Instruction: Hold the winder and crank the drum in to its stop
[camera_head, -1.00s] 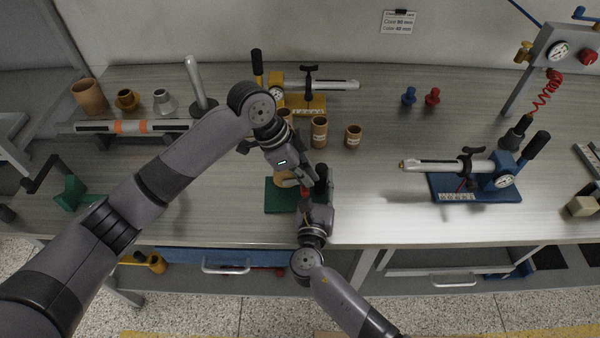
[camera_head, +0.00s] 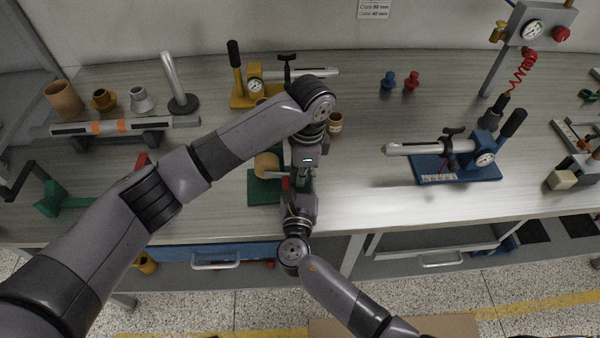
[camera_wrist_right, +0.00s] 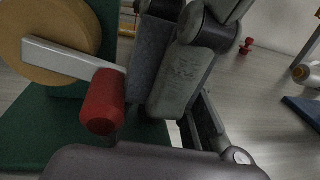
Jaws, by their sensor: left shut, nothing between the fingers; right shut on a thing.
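The winder has a green base (camera_head: 262,190), a tan drum (camera_head: 266,165) and a crank with a red knob (camera_head: 285,184). In the right wrist view, the drum (camera_wrist_right: 55,40), pale crank arm (camera_wrist_right: 70,62) and red knob (camera_wrist_right: 103,102) show at the left. My left gripper (camera_head: 301,178) is shut and empty, just right of the drum. Its grey fingers appear close beside the knob in the wrist view; contact is unclear. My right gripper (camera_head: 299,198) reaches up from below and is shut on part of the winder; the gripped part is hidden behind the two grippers.
A yellow tool (camera_head: 245,95) stands behind, with brown cups (camera_head: 334,122) near my left wrist. A blue tool (camera_head: 455,170) stands to the right. A green crank tool (camera_head: 50,200) lies at the left. The bench between winder and blue tool is clear.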

